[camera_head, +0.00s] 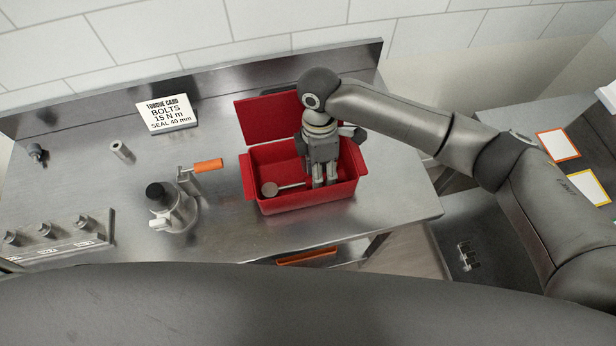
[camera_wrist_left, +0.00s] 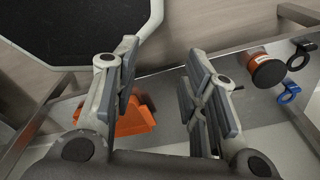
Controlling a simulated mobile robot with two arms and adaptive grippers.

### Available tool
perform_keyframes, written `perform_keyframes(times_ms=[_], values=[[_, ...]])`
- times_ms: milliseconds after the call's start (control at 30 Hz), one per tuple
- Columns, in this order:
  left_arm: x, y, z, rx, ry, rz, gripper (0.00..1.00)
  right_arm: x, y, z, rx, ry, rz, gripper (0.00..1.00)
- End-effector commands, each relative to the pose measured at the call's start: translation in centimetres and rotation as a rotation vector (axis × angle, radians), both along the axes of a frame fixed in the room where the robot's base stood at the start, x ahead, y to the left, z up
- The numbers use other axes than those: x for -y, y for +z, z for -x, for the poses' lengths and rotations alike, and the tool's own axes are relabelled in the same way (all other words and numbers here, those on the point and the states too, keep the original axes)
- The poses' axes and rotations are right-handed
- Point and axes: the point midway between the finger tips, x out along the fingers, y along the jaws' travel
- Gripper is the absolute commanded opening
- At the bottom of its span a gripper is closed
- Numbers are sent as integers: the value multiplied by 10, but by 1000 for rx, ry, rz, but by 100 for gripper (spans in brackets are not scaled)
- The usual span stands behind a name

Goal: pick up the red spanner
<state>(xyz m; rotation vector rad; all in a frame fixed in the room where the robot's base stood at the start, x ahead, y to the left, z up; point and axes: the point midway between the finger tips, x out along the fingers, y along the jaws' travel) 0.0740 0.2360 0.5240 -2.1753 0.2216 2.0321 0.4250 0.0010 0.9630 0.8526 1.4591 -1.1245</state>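I cannot make out a red spanner in either view. An open red toolbox (camera_head: 290,205) stands on the steel bench in the head view. Inside it, a grey tool with a round head (camera_head: 270,189) and thin handle lies at the left. My right gripper (camera_head: 325,182) points down into the toolbox, right of that tool. Its fingers hide part of the box floor, and I cannot tell whether they hold anything. My left gripper (camera_wrist_left: 163,65) is open and empty in the left wrist view, with its fingers wide apart. It is out of sight in the head view.
A metal device (camera_head: 172,208) with a black knob and an orange-handled part (camera_head: 207,166) stand left of the toolbox. A torque card (camera_head: 167,114) stands behind. In the left wrist view, an orange object (camera_wrist_left: 135,118) and an orange-banded cylinder (camera_wrist_left: 262,65) lie beyond my fingers.

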Motion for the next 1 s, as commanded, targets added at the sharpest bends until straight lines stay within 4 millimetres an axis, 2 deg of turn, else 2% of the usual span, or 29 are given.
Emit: perform_keyframes(times_ms=[33,167,433,700,1000], values=[[1,9,-11,16,0,1,40,0,-4,3,-2,-1,3,34],[3,13,-28,44,0,6,40,1,-19,5,0,0,0,34],[2,11,-19,30,0,3,40,1,-24,5,2,1,0,34],[1,11,-10,16,0,2,40,1,-24,5,1,1,0,1],[1,11,-11,17,1,3,40,1,-24,5,1,1,-1,0]])
